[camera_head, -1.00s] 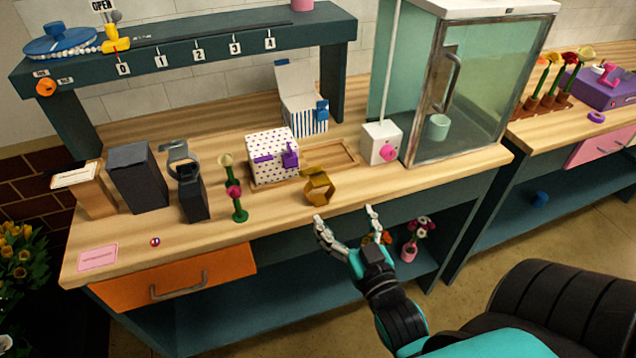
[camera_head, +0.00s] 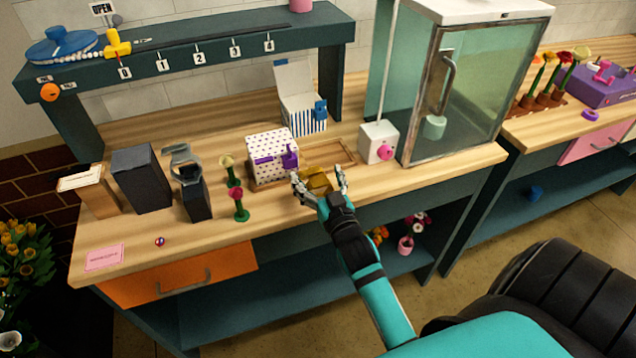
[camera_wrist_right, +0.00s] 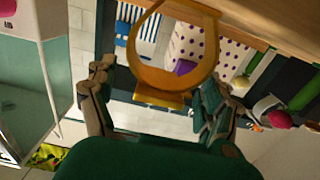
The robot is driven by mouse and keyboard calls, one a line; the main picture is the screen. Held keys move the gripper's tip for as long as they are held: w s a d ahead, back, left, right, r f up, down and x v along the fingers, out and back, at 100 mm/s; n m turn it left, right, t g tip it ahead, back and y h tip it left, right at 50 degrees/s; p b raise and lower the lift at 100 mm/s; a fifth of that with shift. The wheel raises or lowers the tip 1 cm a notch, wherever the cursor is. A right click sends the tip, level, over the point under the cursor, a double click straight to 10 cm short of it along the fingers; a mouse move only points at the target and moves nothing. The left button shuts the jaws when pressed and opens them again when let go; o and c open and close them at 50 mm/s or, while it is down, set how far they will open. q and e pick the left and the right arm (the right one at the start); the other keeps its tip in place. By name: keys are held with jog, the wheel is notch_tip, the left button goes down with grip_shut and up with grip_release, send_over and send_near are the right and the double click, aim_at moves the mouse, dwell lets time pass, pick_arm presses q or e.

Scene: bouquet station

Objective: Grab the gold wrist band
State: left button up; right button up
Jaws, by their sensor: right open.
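The gold wrist band (camera_head: 317,181) is on the wooden bench top, in front of the wooden tray and the dotted box. My right gripper (camera_head: 320,186) is open, with one finger to the left of the band and one to the right; part of the band is hidden behind it. In the right wrist view the gold band (camera_wrist_right: 176,80) shows as a ring with a flat plate at its lower end, between the open fingers of my right gripper (camera_wrist_right: 157,105). I cannot tell whether a finger touches it. My left gripper is not in view.
A white dotted box (camera_head: 268,160) with a purple bow stands behind the band. A white box with a pink knob (camera_head: 381,146) and a glass cabinet (camera_head: 455,90) are on the right. Two small flowers (camera_head: 238,208) and dark stands (camera_head: 141,180) are on the left.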

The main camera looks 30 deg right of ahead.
jog(key=shift+s, duration=0.1)
jog(key=shift+c, duration=1)
jog(key=c, duration=1.1)
jog(key=shift+o, duration=0.2)
